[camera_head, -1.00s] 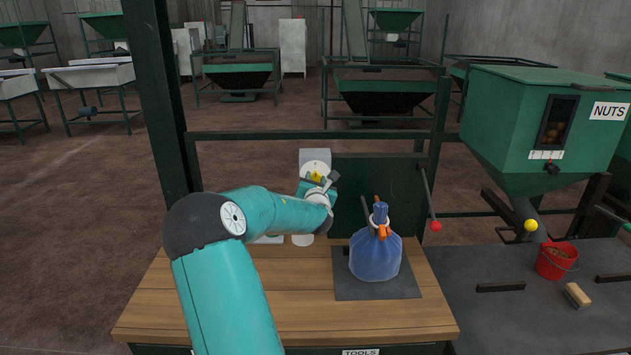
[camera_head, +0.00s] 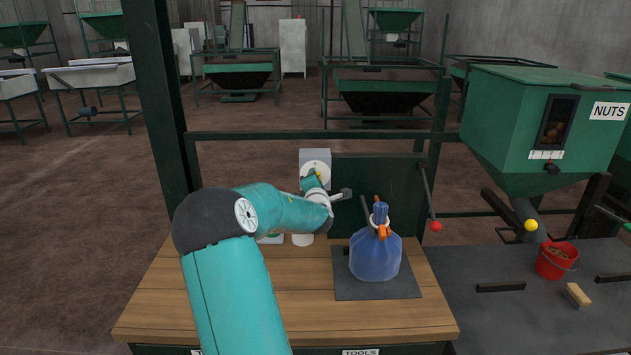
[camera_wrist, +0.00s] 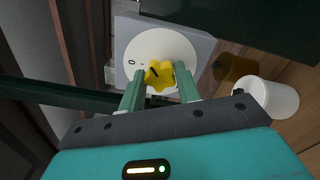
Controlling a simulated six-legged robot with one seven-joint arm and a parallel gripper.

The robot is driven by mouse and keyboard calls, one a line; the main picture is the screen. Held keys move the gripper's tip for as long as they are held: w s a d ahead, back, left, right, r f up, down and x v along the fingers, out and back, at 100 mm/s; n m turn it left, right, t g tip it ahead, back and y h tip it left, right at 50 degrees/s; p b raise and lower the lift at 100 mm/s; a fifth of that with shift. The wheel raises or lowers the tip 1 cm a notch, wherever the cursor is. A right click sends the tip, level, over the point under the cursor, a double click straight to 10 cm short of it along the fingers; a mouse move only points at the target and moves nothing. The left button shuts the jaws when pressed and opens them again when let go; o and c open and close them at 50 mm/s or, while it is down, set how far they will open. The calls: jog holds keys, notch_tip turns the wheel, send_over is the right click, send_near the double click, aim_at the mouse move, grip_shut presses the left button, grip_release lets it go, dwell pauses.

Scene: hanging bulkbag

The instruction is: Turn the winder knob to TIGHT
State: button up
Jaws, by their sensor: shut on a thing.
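The winder knob (camera_wrist: 159,75) is yellow and lobed, with a black pointer line, and sits on a round white dial. The dial is on a grey box (camera_wrist: 193,44); the box also shows in the head view (camera_head: 314,157) at the frame's left side. My gripper (camera_wrist: 158,82) is shut on the knob, one finger on each side of it. The pointer line slants toward the upper left in the wrist view. One dial mark shows at the left; the word TIGHT cannot be read. In the head view my gripper (camera_head: 314,178) partly covers the dial.
A blue tied bag (camera_head: 375,258) stands on a dark mat (camera_head: 345,290) right of my arm. A white cylinder (camera_wrist: 270,96) stands close to my gripper. A green NUTS hopper (camera_head: 535,130) and a red bucket (camera_head: 556,262) are at the right. The front of the wooden bench (camera_head: 330,322) is clear.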

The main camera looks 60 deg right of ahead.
jog(key=shift+m, duration=16.2)
jog(key=o, duration=1)
